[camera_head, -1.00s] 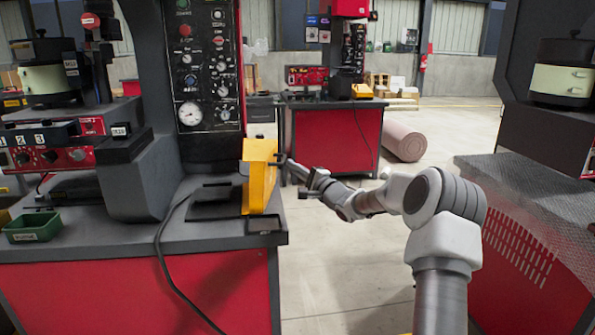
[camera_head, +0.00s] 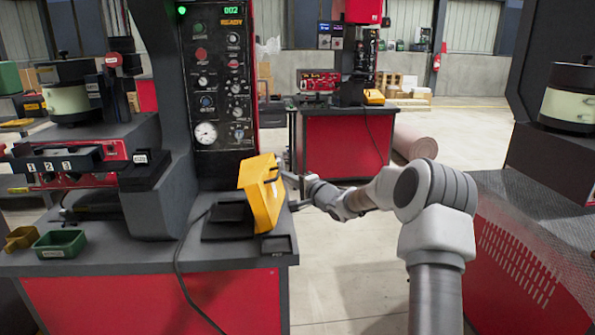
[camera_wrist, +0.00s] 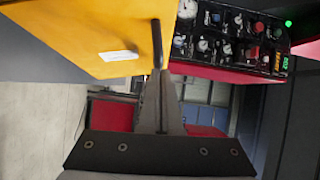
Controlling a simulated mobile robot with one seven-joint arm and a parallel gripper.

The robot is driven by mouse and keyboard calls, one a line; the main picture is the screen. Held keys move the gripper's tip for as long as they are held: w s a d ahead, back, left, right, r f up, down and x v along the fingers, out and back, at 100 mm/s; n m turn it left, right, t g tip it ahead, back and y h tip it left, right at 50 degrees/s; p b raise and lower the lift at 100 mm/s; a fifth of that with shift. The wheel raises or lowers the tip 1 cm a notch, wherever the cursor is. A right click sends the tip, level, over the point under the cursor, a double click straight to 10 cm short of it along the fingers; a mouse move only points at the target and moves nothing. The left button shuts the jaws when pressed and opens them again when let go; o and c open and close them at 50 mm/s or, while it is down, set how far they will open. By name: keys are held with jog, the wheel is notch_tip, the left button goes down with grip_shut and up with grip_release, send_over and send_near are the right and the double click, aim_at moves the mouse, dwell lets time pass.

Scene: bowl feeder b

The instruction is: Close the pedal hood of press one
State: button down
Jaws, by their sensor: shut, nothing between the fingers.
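The yellow pedal hood (camera_head: 262,193) stands tilted up on the grey bench of the near press, beside a black pedal plate (camera_head: 222,222). A dark handle (camera_head: 273,168) shows on its upper right. My gripper (camera_head: 284,176) is shut and empty at the hood's right side, close to the handle. In the wrist view the hood (camera_wrist: 75,30), with a white label, fills the upper left. A dark bar (camera_wrist: 157,42) at its edge lines up with the tips of my shut gripper (camera_wrist: 160,78). I cannot tell whether they touch.
The control panel (camera_head: 217,80) above the bench is lit, with READY in amber. A green bin (camera_head: 60,244) and a yellow bin (camera_head: 20,238) sit at the bench's left. A black cable (camera_head: 180,270) hangs down the front. Another machine (camera_head: 545,225) stands at right; floor lies between.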

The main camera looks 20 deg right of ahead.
aim_at(264, 182)
jog(key=a+r+n+p, duration=0.1)
jog(key=a, duration=0.1)
jog(key=w+a+r+n+g+p, duration=0.1)
jog(key=a+p, duration=0.1)
jog(key=a+r+n+h+p, duration=0.1)
jog(key=a, duration=0.2)
jog(key=shift+w+g, duration=0.2)
jog(key=shift+g, duration=0.2)
jog(key=w+a+f+n+g+h+b, duration=0.1)
jog(key=a+f+n+h+b, duration=0.1)
jog(key=a+b, duration=0.4)
jog(key=w+a+f+n+g+h+b, duration=0.1)
jog(key=w+a+f+n+h+b, duration=0.1)
jog(key=a+b, duration=0.4)
jog(key=shift+w+a+f+n+g+h, duration=0.5)
jog(key=shift+a+f+n, duration=0.6)
jog(key=shift+a, duration=1.7)
jog(key=shift+s, duration=0.2)
jog(key=shift+r, duration=0.1)
